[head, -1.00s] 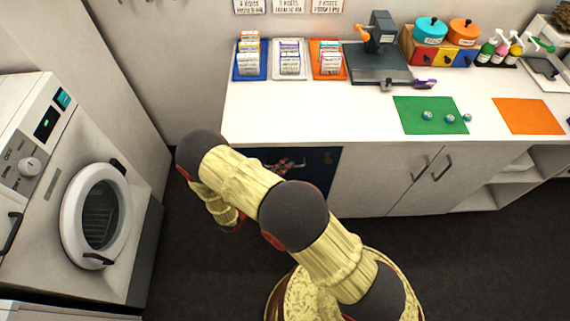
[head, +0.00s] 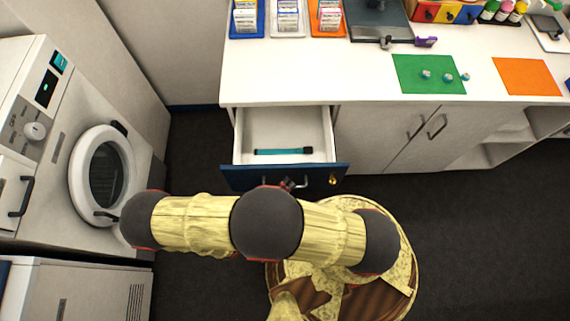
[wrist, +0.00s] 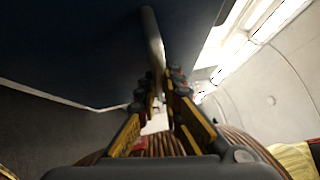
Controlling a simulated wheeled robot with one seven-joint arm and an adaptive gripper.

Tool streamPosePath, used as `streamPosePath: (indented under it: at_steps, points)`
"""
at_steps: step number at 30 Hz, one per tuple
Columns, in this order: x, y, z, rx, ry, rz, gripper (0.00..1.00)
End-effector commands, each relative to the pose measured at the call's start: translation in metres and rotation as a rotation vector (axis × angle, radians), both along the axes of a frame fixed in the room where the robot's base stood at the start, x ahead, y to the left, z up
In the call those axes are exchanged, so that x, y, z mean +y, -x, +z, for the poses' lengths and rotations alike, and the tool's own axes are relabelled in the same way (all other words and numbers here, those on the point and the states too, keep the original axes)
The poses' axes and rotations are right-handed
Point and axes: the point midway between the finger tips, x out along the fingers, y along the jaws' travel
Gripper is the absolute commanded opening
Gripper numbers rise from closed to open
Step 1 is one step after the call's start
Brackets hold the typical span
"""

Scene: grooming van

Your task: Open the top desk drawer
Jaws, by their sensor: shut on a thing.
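The top desk drawer (head: 270,125), white inside with a dark blue front (head: 238,180), is pulled well out from under the white counter. My gripper (wrist: 162,88) is shut on the drawer's grey bar handle (wrist: 152,38) in the wrist view. In the head view, my gripper (head: 291,184) shows only in part at the middle of the drawer front, and my arm hides the rest. A teal and black stick-like item (head: 284,151) lies in the drawer.
The counter (head: 330,82) carries colored trays, a green mat (head: 428,73) and an orange mat (head: 527,77). A front-loading washer (head: 100,175) stands at the left. White cabinet doors (head: 400,140) are right of the drawer. Dark floor is clear at the right.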

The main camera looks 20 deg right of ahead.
Motion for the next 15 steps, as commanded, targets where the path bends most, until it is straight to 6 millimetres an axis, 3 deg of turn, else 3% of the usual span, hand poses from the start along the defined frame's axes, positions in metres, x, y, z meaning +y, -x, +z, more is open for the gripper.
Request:
streamPosePath:
  at_steps: [6,15]
  points:
    - [0.012,0.033,-0.002,0.0,-0.006,0.003,0.0]
    - [0.017,0.051,-0.002,0.0,-0.005,0.0,0.0]
